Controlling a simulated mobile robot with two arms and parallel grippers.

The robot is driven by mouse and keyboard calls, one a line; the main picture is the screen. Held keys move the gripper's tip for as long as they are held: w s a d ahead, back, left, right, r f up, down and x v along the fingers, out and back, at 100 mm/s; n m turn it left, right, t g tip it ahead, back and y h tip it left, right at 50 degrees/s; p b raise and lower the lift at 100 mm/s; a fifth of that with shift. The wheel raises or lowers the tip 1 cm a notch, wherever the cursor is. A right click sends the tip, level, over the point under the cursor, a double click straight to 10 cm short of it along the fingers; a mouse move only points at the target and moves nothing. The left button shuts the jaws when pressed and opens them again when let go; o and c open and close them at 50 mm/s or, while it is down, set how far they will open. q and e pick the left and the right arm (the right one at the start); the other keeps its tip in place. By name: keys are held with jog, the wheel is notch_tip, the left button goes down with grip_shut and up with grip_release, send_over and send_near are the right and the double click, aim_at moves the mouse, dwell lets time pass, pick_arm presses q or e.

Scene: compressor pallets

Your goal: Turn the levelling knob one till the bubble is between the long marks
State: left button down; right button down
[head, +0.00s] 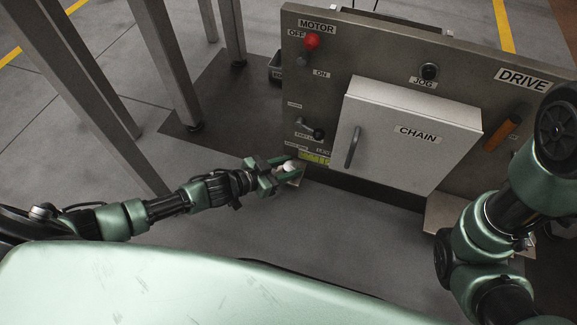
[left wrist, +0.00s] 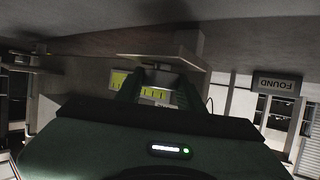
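The level (head: 314,158) is a yellow-green strip at the lower left edge of the grey panel. It also shows in the left wrist view (left wrist: 152,92), with dark marks; the bubble is too small to make out. My left gripper (head: 288,167) is at the panel's lower left corner, its two fingers apart. A pale rounded piece, seemingly the levelling knob (head: 290,166), shows between the fingers; I cannot tell whether they touch it. In the left wrist view the fingers (left wrist: 160,88) stand apart with the level behind them.
The panel carries a red motor handle (head: 311,41), a black lever (head: 312,131), a jog button (head: 429,71), a CHAIN box (head: 408,135) and an orange drive handle (head: 502,134). Grey posts (head: 165,55) stand at the left. The floor before the panel is clear.

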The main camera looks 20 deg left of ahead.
pick_arm(q)
jog(key=shift+d+r+n+y+p, duration=0.25)
jog(key=shift+n+y+p, duration=0.15)
jog(key=shift+p, duration=0.35)
jog(key=shift+n+t+y+p, duration=0.5)
jog(key=shift+n+p, duration=0.1)
jog(key=shift+a+f+n+t+y, duration=0.15)
jog(key=shift+n+t+y, duration=0.15)
jog(key=shift+n+y, duration=0.15)
jog(key=c, duration=0.9)
grip_release()
